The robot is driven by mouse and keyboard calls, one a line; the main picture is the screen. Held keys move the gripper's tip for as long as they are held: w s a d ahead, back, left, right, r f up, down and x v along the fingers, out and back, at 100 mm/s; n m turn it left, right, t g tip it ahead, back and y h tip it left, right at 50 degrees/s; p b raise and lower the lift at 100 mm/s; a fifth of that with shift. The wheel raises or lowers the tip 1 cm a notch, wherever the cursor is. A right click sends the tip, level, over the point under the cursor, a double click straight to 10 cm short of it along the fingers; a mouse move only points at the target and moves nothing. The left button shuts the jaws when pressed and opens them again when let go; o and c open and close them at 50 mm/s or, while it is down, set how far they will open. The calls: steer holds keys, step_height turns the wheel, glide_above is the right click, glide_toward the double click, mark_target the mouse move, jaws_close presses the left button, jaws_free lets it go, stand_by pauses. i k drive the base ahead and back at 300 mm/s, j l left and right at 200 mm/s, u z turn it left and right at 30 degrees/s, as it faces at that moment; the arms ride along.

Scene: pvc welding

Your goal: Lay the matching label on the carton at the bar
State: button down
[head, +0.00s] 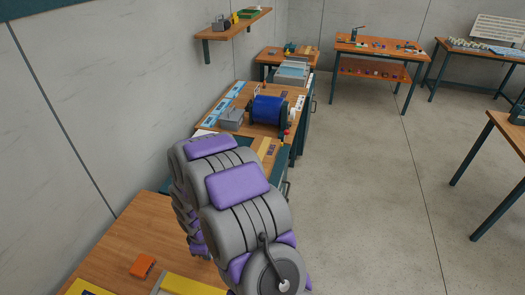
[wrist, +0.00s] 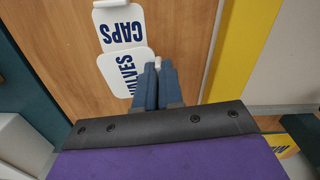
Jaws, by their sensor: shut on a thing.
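In the wrist view, the two blue fingers of my gripper (wrist: 157,86) are closed on a small white tab at the edge of a white label (wrist: 121,72). I cannot make out a carton for certain in either view. In the head view, my arm hides the gripper and both labels.
A yellow strip (wrist: 245,50) runs along the wood's right side. An orange block (head: 142,265) lies on the near wooden bench (head: 95,262). Beyond my arm, a bench holds a blue drum (head: 270,109) and a grey box (head: 231,119). Open floor (head: 370,170) lies to the right.

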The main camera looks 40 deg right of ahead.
mark_target(264, 147)
steer(key=l, duration=0.45)
steer(key=k+l, duration=0.1)
steer(key=l, duration=0.3)
steer(key=i+l, duration=0.1)
steer(key=l, duration=0.3)
steer(key=i+l, duration=0.15)
steer(key=l, duration=0.2)
steer(key=i+l, duration=0.1)
steer(key=l, duration=0.3)
steer(key=i+l, duration=0.15)
steer(key=l, duration=0.25)
steer(key=i+l, duration=0.1)
steer(key=l, duration=0.3)
steer(key=i, duration=0.45)
steer(key=j+u, duration=0.05)
